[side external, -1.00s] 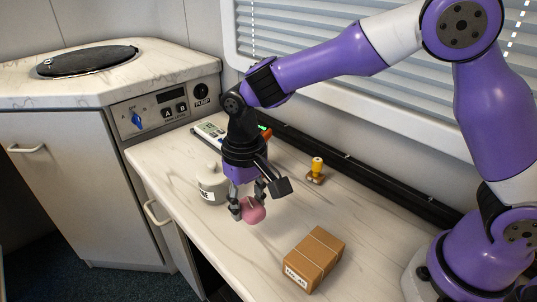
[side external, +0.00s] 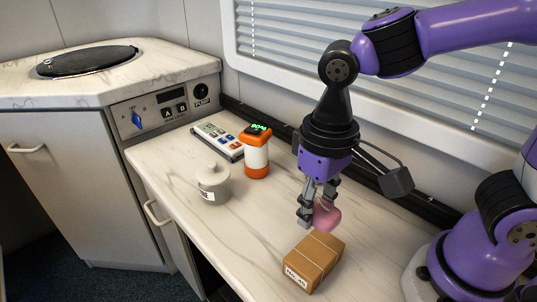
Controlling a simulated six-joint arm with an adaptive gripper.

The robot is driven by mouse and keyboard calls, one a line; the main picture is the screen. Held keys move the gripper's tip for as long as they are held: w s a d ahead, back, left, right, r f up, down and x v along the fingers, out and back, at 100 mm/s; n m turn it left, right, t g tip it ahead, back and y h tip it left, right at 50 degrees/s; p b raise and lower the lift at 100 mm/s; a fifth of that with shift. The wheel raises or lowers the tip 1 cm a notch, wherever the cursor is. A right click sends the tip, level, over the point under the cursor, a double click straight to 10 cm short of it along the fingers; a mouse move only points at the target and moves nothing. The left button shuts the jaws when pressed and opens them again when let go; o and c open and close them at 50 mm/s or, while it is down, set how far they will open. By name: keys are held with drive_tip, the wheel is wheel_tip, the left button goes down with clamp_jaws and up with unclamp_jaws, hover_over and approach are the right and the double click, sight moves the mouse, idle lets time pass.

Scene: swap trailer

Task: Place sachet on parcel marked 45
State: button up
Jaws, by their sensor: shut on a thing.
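My gripper (side external: 316,212) is shut on a pink sachet (side external: 326,217) and holds it in the air. The sachet hangs just above and behind the brown cardboard parcel (side external: 313,262). The parcel lies on the worktop (side external: 245,232) with string across its top and a white label on its front end. The label's print is too small to read surely. I cannot tell whether the sachet touches the parcel; it appears apart from it.
A white lidded jar (side external: 213,186) stands to the left. An orange and white device (side external: 257,153) with a lit green display stands behind it, beside a flat keypad unit (side external: 218,140). A dark rail (side external: 286,139) runs along the wall. The worktop between jar and parcel is clear.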

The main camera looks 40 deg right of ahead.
sight(321, 202)
wheel_tip(321, 202, down, 7)
drive_tip(key=shift+s+d+f, duration=0.1)
drive_tip(key=shift+f, duration=0.1)
drive_tip(key=shift+f, duration=0.1)
drive_tip(key=o, duration=0.9)
wheel_tip(321, 202, up, 12)
drive_tip(key=shift+f, duration=0.2)
drive_tip(key=shift+d+r, duration=0.25)
drive_tip(key=shift+r, duration=0.05)
drive_tip(key=d+t, duration=0.2)
drive_tip(key=d, duration=0.1)
drive_tip(key=d+t, duration=0.1)
drive_tip(key=d, duration=0.3)
drive_tip(key=d+t, duration=0.2)
drive_tip(key=d, duration=0.1)
drive_tip(key=shift+d+r+t, duration=0.15)
drive_tip(key=shift+d+t, duration=0.15)
